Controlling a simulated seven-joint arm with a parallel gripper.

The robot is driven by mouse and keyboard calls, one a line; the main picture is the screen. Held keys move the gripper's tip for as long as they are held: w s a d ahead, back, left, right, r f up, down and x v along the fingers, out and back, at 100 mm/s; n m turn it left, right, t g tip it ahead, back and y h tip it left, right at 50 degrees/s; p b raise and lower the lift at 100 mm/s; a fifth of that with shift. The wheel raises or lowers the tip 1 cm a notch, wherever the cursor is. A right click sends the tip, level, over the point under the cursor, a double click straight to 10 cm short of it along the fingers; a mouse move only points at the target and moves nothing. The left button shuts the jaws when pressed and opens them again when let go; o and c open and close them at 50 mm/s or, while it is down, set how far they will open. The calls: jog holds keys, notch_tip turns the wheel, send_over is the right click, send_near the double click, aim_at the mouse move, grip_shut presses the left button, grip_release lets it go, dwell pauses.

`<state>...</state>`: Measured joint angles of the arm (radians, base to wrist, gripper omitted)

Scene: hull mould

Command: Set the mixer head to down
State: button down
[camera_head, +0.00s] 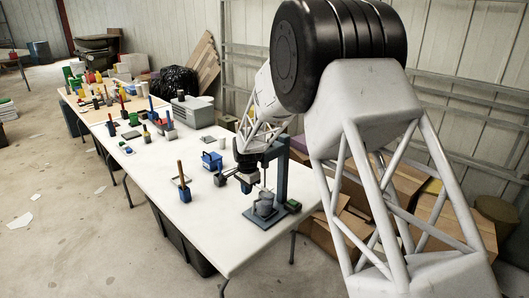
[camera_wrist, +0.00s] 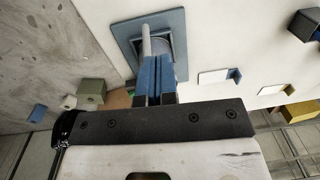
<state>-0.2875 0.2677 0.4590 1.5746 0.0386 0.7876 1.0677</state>
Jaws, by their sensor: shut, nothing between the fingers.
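The mixer stands near the front right end of the white table. Its blue upright post (camera_head: 282,170) rises behind a square blue-grey base (camera_head: 249,221), with a grey bowl (camera_head: 265,206) on the base. A thin rod shows above the bowl. My gripper (camera_head: 246,182) is at the left of the post, close to the mixer's upper part; I cannot tell whether it touches. In the wrist view, my gripper (camera_wrist: 155,78) has its fingers together with nothing between them. The base (camera_wrist: 122,32) and bowl (camera_wrist: 181,65) appear beyond the fingertips. The mixer head's tilt is unclear behind my arm.
A small green block (camera_head: 293,205) lies right of the base. A blue holder with an orange stick (camera_head: 184,194) and a blue box (camera_head: 212,160) stand to the left. The front left table surface is clear. Cardboard boxes (camera_head: 350,234) lie beyond the right edge.

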notch_tip(320, 180, up, 15)
jog(key=w+n, duration=0.1)
jog(key=n, duration=0.6)
notch_tip(320, 180, up, 16)
jog(key=n, duration=1.1)
send_over(263, 163)
jog(key=shift+w+r, duration=0.2)
jog(key=shift+w, duration=0.2)
jog(key=shift+f, duration=0.1)
notch_tip(263, 163, down, 14)
jog(key=shift+r, duration=0.1)
notch_tip(263, 163, down, 10)
jog(key=shift+r, duration=0.2)
